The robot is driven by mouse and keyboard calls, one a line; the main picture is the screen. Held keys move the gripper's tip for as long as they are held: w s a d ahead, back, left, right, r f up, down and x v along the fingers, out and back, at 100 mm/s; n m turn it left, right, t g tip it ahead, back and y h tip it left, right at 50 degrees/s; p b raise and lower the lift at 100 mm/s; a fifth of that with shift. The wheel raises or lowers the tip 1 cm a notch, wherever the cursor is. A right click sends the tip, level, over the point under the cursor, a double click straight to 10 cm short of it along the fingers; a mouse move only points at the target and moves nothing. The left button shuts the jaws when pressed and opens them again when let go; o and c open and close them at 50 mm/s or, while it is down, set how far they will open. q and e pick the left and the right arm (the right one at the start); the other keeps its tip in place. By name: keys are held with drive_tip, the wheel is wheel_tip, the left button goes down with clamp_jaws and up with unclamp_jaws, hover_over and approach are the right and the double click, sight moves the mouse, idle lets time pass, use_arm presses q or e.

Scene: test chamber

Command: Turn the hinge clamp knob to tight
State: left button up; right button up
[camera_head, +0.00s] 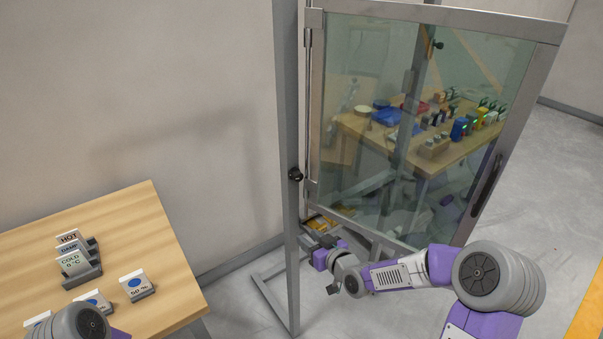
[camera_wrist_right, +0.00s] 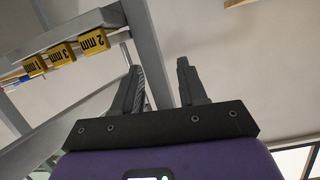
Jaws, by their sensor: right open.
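The small black clamp knob (camera_head: 295,174) sits on the grey upright post beside the hinge edge of the glass door (camera_head: 340,110). No readable marking shows on it, so its setting cannot be told. My right gripper (camera_head: 322,243) is low, below the knob and near the foot of the door, apart from the knob. In the right wrist view my right gripper (camera_wrist_right: 158,67) is open, with nothing between its fingers; the knob is not clearly seen there. Only a joint of my left arm shows at the lower left of the head view; its gripper is out of the picture.
A wooden table (camera_head: 140,215) at left holds HOT, DAMP and COLD cards (camera_head: 72,255) and smaller signs (camera_head: 135,284). Behind the glass stands another table (camera_head: 450,155) with several items. Yellow millimetre tags (camera_wrist_right: 62,54) hang on a rail in the wrist view.

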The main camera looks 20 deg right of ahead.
sight(299, 179)
wheel_tip(299, 179, up, 13)
drive_tip(key=w+d+n+t, duration=0.2)
drive_tip(key=n+t, duration=0.1)
drive_tip(key=x, duration=0.4)
drive_tip(key=r+x, duration=0.1)
drive_tip(key=x, duration=0.1)
drive_tip(key=shift+w+p, duration=0.15)
drive_tip(key=shift+p, duration=0.2)
drive_tip(key=shift+w+a, duration=0.15)
drive_tip(key=shift+w, duration=0.35)
drive_tip(key=c, duration=0.8)
drive_tip(key=shift+o, duration=0.2)
